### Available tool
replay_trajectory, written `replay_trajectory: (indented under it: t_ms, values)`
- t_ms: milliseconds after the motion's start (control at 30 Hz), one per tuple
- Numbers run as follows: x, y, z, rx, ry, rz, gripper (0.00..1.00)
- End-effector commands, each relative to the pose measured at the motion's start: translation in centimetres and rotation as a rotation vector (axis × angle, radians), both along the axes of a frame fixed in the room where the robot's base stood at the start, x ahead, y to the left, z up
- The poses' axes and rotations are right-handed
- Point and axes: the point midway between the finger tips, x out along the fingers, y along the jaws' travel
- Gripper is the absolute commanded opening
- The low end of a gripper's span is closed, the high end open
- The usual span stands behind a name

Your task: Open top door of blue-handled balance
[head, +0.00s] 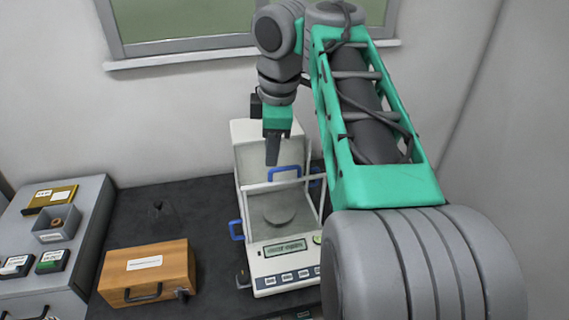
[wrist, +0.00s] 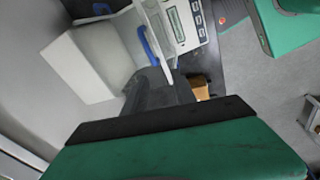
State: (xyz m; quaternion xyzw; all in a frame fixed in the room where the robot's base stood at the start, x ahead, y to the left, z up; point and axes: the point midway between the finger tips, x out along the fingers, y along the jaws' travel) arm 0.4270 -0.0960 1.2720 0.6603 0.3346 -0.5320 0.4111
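The balance (head: 247,190) is a white case with clear panes and blue handles, standing on the dark table. A blue handle (head: 285,172) sits at its top, and a blue handle also shows in the wrist view (wrist: 148,45). Other blue handles are on its left side (head: 236,230) and right side. A round pan (head: 279,216) shows inside. My gripper (head: 272,160) points down over the top of the balance, just left of the top handle. In the wrist view its dark fingers (wrist: 152,88) end close to the blue handle. Contact and the finger gap cannot be made out.
A wooden box (head: 150,268) with a dark handle stands left of the balance. A small dark object (head: 161,213) is behind it. A grey cabinet (head: 85,225) at the far left carries small boxes. The wall and window are close behind.

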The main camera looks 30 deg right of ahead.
Motion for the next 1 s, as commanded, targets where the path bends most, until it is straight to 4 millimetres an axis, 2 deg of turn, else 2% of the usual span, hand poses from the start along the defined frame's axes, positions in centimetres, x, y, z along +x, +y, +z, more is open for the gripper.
replay_trajectory:
  t_ms: [33, 100, 167, 267, 600, 733, 967, 1000]
  values:
    - [0.0, -1.8, 0.5, -0.039, 0.012, 0.059, 0.32]
    - [-0.1, -3.2, 1.1, -0.078, 0.026, 0.128, 0.32]
    - [-0.2, -3.6, 1.1, -0.092, 0.032, 0.152, 0.32]
    - [-0.1, -3.6, 0.3, -0.095, 0.032, 0.158, 0.32]
    - [0.9, -3.8, -5.6, -0.092, 0.030, 0.155, 0.32]
    - [1.2, -3.8, -6.4, -0.092, 0.029, 0.154, 0.32]
    - [1.2, -3.8, -6.1, -0.092, 0.029, 0.153, 0.32]
    - [1.2, -3.8, -6.1, -0.092, 0.029, 0.153, 0.30]
